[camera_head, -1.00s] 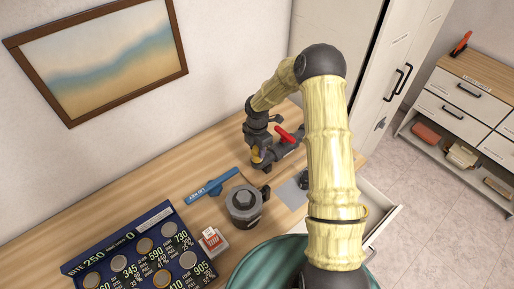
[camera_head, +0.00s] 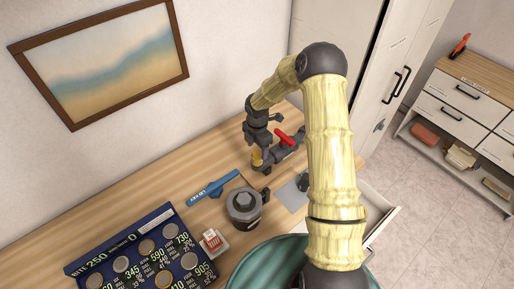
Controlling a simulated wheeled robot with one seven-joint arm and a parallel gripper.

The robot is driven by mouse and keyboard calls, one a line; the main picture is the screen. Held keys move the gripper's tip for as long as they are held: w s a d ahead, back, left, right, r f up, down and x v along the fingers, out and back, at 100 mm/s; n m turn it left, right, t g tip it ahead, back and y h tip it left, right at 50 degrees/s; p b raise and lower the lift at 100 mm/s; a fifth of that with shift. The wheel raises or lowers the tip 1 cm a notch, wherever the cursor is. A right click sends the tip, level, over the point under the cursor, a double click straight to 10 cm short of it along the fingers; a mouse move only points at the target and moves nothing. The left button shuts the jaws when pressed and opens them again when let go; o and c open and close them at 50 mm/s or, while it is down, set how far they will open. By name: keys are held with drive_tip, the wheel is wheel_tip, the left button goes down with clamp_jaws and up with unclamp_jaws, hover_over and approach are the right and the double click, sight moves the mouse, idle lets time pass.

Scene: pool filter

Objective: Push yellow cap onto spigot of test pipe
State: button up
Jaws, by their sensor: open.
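The yellow cap (camera_head: 256,157) shows as a small yellow patch just below my gripper (camera_head: 262,160). The cap sits at the near left end of the grey test pipe (camera_head: 287,151), which has a red handle (camera_head: 292,140) on top. My gripper points down at this end of the pipe, and its dark fingers partly cover the cap. The jaws are open around or beside the cap; I cannot tell if they touch it. The spigot is hidden behind the gripper and cap, so how far the cap is on it does not show.
A grey filter pot (camera_head: 244,204) and a blue tool (camera_head: 212,188) lie on the wooden table. A blue board with discs (camera_head: 140,258) and a red-white box (camera_head: 213,242) are at the front left. An open drawer (camera_head: 378,216) juts out at the right.

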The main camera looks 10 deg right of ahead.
sight(257, 151)
drive_tip(key=shift+r+p, duration=0.7)
drive_tip(key=shift+r, duration=0.5)
drive_tip(key=shift+w+r+b, duration=0.1)
drive_tip(key=shift+r+b, duration=0.3)
drive_tip(key=shift+r, duration=0.2)
wheel_tip(257, 151, up, 16)
drive_tip(key=b, duration=0.4)
drive_tip(key=shift+b, duration=0.3)
